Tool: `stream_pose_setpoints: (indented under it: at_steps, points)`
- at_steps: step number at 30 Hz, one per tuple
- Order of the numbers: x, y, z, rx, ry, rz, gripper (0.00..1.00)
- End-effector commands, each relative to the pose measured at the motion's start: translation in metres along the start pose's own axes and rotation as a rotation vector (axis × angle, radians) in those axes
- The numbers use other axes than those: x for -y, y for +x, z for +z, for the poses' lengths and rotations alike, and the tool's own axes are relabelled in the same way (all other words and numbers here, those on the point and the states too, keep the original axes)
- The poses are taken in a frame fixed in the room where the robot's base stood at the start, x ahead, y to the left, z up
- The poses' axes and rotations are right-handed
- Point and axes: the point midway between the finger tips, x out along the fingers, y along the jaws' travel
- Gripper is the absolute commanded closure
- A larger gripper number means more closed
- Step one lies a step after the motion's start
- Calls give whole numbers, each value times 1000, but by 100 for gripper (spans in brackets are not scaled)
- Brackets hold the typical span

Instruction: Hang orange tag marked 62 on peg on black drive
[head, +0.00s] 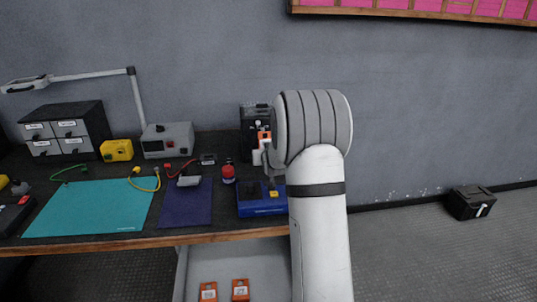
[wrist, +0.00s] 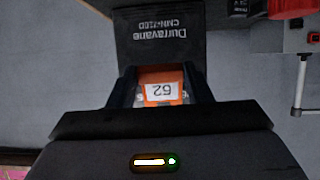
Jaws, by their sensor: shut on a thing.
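The orange tag (wrist: 175,75) with a white label reading 62 is between the fingers of my gripper (wrist: 161,88) in the wrist view, where the label appears upside down. My gripper is shut on it. The black drive (wrist: 158,40), lettered Durravane CMN-710D, is right beyond the tag. In the head view the black drive (head: 252,118) stands at the back of the bench against the wall. The tag (head: 264,135) shows orange in front of it, beside my arm. The peg cannot be made out, and I cannot tell whether the tag touches the drive.
A blue tray (head: 252,209) sits at the bench front below the drive. A red-topped thing (head: 228,174), a grey power unit (head: 168,140) and a purple mat (head: 186,212) are to its left. Two orange tags (head: 208,291) (head: 240,290) lie in a lower drawer.

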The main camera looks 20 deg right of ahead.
Motion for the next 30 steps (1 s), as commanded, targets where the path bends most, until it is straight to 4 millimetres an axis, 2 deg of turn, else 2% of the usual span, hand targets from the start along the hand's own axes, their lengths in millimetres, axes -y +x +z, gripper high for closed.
stream_pose_setpoints:
  at_steps: [16,21,30]
  points:
    - [0,31,-12,1,0,1,80]
    - [-1,41,-10,0,1,1,80]
    - [-1,45,-11,0,1,1,80]
